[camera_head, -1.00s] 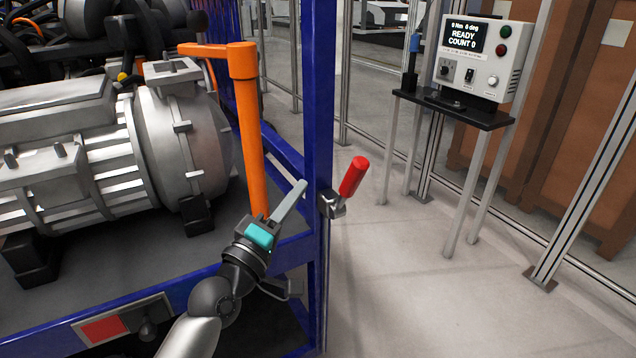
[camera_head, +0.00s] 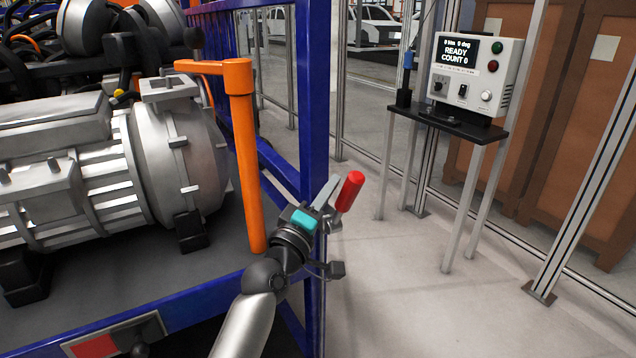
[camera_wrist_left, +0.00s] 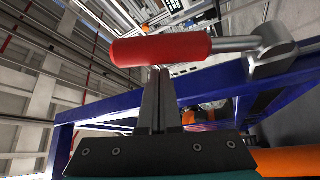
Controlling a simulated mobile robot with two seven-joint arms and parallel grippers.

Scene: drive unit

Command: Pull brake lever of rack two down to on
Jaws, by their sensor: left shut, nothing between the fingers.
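The brake lever has a red grip (camera_head: 350,190) and sits on the right corner post of the blue rack (camera_head: 316,80). The grip points up and leans slightly right. My right gripper is not in view.
An orange post (camera_head: 245,160) stands on the rack left of my gripper, beside a grey motor (camera_head: 175,150). A control box (camera_head: 476,75) reading "READY COUNT 0" stands on a stand at the back right. The floor (camera_head: 400,290) right of the rack is clear.

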